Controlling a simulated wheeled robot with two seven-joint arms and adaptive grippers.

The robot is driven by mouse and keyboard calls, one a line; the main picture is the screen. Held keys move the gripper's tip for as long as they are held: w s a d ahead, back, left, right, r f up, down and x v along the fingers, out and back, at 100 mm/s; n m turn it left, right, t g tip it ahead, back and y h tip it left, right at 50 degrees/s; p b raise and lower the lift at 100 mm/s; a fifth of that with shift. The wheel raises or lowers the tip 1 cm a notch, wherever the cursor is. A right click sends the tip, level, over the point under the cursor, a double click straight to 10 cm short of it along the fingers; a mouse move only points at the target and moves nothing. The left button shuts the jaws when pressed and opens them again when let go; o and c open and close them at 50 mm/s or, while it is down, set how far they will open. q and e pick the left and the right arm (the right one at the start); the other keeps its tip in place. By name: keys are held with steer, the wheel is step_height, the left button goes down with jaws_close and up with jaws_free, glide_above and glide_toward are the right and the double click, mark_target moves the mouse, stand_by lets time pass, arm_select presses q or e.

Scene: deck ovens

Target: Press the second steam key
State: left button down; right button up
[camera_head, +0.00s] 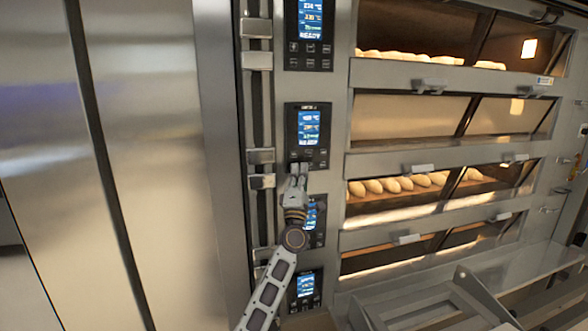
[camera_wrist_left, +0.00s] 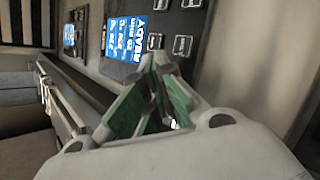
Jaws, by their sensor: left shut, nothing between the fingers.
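Several oven control panels stand in a column left of the oven doors. The second panel from the top (camera_head: 308,135) has a lit blue screen with small dark keys below it. My left gripper (camera_head: 299,168) is at the lower edge of this panel, over its lower keys. In the left wrist view the gripper (camera_wrist_left: 152,62) is shut and empty, its green-padded fingertips together close to a panel (camera_wrist_left: 172,22) with a blue screen reading READY and several square keys. I cannot tell whether the tips touch a key. The right gripper is not in view.
The deck ovens (camera_head: 408,75) have glass doors with handles, and loaves (camera_head: 400,184) lie inside some decks. A vertical metal rail with brackets (camera_head: 261,157) runs left of the panels. A metal rack (camera_head: 470,290) stands at the lower right. Flat steel doors (camera_head: 150,150) fill the left.

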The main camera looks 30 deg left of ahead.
arm_select(q)
steer(key=shift+s+d+p, duration=0.3)
steer(key=shift+s+d, duration=0.2)
steer(key=shift+d, duration=0.05)
stand_by(0.4)
steer(key=s+d+p, duration=0.1)
steer(key=s+d, duration=0.2)
steer(key=shift+s+d+p, duration=0.1)
steer(key=shift+d+p, duration=0.3)
stand_by(0.8)
stand_by(0.4)
